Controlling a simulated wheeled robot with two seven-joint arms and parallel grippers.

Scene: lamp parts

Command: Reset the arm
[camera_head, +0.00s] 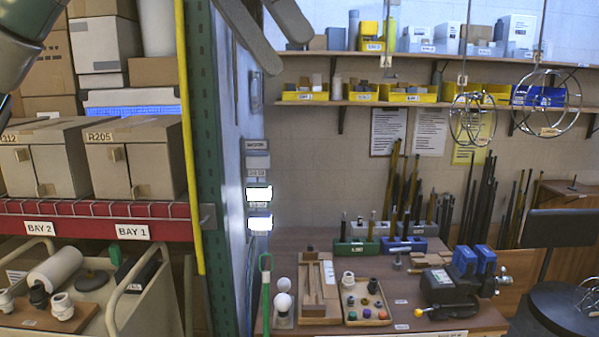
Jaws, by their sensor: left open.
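My left gripper (291,54) shows at the top of the head view, left of the middle. Its two long grey fingers hang in from the top edge, spread apart, with nothing visible between them. It appears well above the workbench (390,240) and in front of the wall and shelf end. A dark rounded link of my arm fills the top left corner. My right gripper is not in view.
The workbench holds two light bulbs (283,301), a wooden parts tray (366,301) and a dark vise-like tool with blue jaws (452,287). Wire lamp frames (472,118) hang at right. A cart (85,290) and boxed shelves (135,160) stand at left.

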